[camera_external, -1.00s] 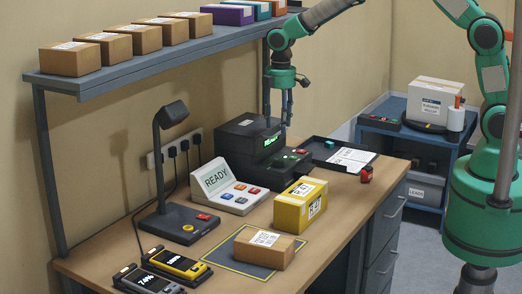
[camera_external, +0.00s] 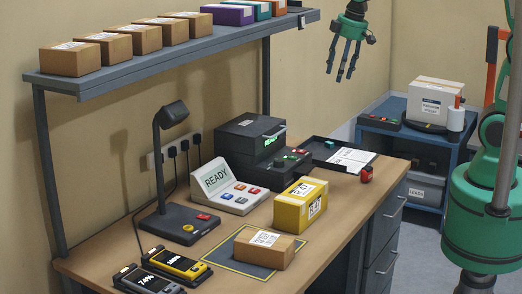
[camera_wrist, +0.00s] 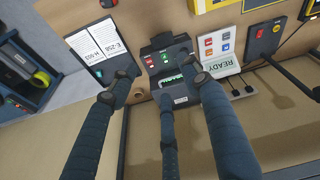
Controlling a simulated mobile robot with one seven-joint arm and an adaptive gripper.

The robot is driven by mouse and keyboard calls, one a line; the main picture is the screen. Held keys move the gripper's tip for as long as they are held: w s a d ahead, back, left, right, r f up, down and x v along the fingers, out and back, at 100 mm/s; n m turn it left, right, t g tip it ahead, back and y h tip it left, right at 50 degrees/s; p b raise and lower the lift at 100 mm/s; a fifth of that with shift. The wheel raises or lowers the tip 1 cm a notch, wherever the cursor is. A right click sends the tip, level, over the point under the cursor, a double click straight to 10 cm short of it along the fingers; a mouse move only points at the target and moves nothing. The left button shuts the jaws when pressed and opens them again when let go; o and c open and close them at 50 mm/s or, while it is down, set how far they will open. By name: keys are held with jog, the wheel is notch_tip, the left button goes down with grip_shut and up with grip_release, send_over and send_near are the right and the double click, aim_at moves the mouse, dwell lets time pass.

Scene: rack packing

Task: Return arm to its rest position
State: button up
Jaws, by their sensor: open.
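My gripper (camera_external: 343,62) hangs empty in the air in the external view, high above the back right of the desk, with its dark fingers pointing down and spread apart. It is well clear of the black label printer (camera_external: 248,138) and of the shelf edge to its left. In the wrist view the fingers of my gripper (camera_wrist: 165,95) are spread, with nothing between them. The printer (camera_wrist: 172,72) shows beyond them there. The upper part of my arm is out of the external view.
A shelf (camera_external: 170,63) with several boxes runs along the wall. The desk (camera_external: 335,197) holds a yellow box (camera_external: 291,211), a brown box (camera_external: 262,249), a READY console (camera_external: 222,180), a lamp (camera_external: 160,175) and a black tray (camera_external: 311,145). A blue cart (camera_external: 377,122) stands behind right.

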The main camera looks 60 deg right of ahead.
jog(key=s+d+m+t+b, duration=0.1)
jog(key=s+d+m, duration=0.1)
jog(key=s, duration=1)
jog(key=s+d+m+t+b, duration=0.2)
jog(key=s+d, duration=0.1)
jog(key=s, duration=1)
jog(key=shift+m, duration=0.4)
jog(key=shift+r, duration=0.1)
jog(key=shift+c, duration=0.5)
dwell(1.0)
